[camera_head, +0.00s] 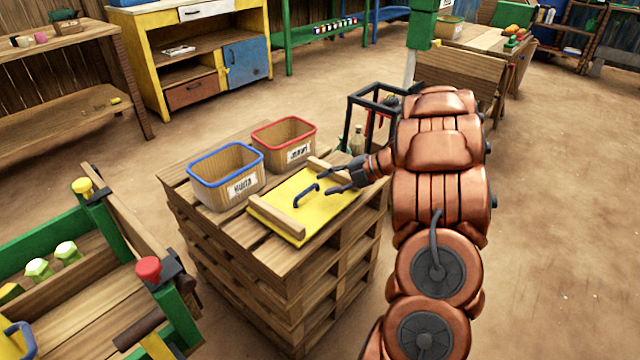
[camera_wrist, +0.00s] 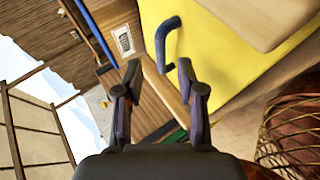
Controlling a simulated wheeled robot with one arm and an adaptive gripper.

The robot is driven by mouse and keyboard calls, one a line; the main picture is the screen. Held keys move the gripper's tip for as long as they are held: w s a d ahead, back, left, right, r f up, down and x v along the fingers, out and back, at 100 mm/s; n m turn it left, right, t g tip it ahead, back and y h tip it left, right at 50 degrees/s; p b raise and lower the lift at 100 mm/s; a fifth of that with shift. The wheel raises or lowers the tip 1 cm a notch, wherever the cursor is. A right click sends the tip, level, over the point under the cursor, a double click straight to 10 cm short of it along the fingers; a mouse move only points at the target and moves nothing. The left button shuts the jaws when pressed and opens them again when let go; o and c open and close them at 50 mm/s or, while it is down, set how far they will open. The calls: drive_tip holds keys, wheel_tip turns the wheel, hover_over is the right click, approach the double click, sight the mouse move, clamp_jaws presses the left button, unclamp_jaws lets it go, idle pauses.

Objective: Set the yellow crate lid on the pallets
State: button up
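The yellow crate lid (camera_head: 319,198) lies flat on top of the stacked wooden pallets (camera_head: 290,262), with a wooden batten along each of two sides and a blue handle (camera_head: 306,195) on it. My gripper (camera_head: 336,182) is over the lid, just right of the handle. In the wrist view my gripper (camera_wrist: 158,78) has its two fingers apart with nothing between them. The blue handle (camera_wrist: 166,40) shows beyond the fingertips, on the yellow lid (camera_wrist: 212,50). The fingers appear clear of the handle.
A blue-rimmed bin (camera_head: 226,176) and a red-rimmed bin (camera_head: 284,143) stand on the pallets behind the lid. A black-framed rack with bottles (camera_head: 357,138) is behind the stack. A green-framed wooden cart (camera_head: 85,290) is at lower left. Open floor lies to the right.

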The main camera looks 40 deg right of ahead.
drive_tip(key=p+v, duration=0.1)
drive_tip(key=v, duration=0.7)
drive_tip(key=w+d+r+m+t+h, duration=0.3)
drive_tip(key=w+d+r+m+h, duration=0.1)
drive_tip(key=w+r+m+h, duration=0.95)
drive_tip(key=s+a+f+m+g+y, duration=0.2)
drive_tip(key=s+a+f+m+g, duration=0.1)
drive_tip(key=s+a, duration=0.9)
drive_tip(key=s+a+f+m+g+y, duration=0.2)
drive_tip(key=s+a+g, duration=0.5)
drive_tip(key=s+a, duration=0.5)
drive_tip(key=s+a+f+m+g+y, duration=0.2)
drive_tip(key=s+a+f+m+g, duration=0.2)
drive_tip(key=s+a, duration=0.9)
drive_tip(key=s+f+g, duration=0.1)
drive_tip(key=s+f, duration=0.1)
drive_tip(key=s, duration=0.3)
drive_tip(key=shift+s+f+m, duration=0.35)
drive_tip(key=shift+s, duration=0.05)
